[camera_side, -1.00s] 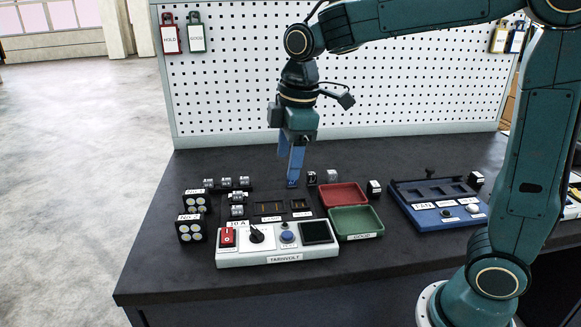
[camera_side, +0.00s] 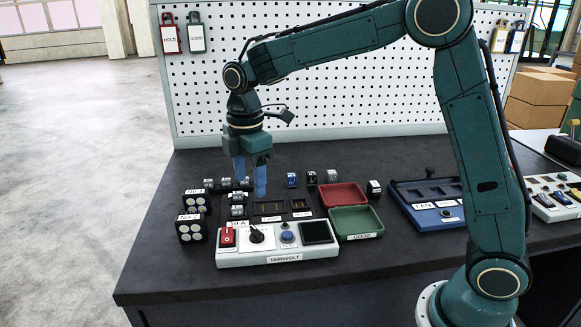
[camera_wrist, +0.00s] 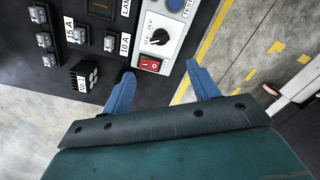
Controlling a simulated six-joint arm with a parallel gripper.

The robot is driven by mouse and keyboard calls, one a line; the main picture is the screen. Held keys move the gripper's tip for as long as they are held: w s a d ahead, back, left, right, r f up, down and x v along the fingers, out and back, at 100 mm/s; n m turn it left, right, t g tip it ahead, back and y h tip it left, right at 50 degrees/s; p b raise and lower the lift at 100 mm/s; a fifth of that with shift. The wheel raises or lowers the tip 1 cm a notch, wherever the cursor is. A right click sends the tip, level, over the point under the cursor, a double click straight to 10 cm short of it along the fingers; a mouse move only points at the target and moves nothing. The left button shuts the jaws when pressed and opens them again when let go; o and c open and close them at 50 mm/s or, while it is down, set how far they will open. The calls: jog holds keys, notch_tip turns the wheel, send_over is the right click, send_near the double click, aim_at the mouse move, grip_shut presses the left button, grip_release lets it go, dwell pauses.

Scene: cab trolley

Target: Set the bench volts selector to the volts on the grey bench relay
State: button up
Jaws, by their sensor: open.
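The volts selector, a black knob (camera_side: 256,233), sits on a white panel at the front of the bench. In the wrist view the knob (camera_wrist: 158,38) lies just beyond my fingertips; I cannot read its setting for certain. A grey relay (camera_side: 332,176) stands at the back of the bench, right of a black relay (camera_side: 311,177) and a blue relay (camera_side: 292,179); its marking is too small to read. My gripper (camera_side: 250,188) is open and empty, pointing down above the left part of the bench, behind the knob. Its two blue fingers (camera_wrist: 160,70) are apart.
The white panel (camera_side: 228,260) also carries a red switch (camera_side: 227,237), a blue button (camera_side: 287,237) and a dark screen (camera_side: 315,232). Several small grey blocks and two round-celled holders (camera_side: 190,228) are at left. Red (camera_side: 343,195) and green (camera_side: 355,222) trays stand right.

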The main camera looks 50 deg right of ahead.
aim_at(255, 228)
notch_tip(255, 228, down, 13)
jog(key=shift+f, duration=0.15)
dwell(0.5)
jog(key=c, duration=1)
jog(key=shift+m, duration=0.4)
jog(key=m, duration=0.5)
jog(key=shift+d, duration=0.15)
jog(key=m, duration=0.6)
jog(key=shift+w+d, duration=0.1)
jog(key=shift+o, duration=0.2)
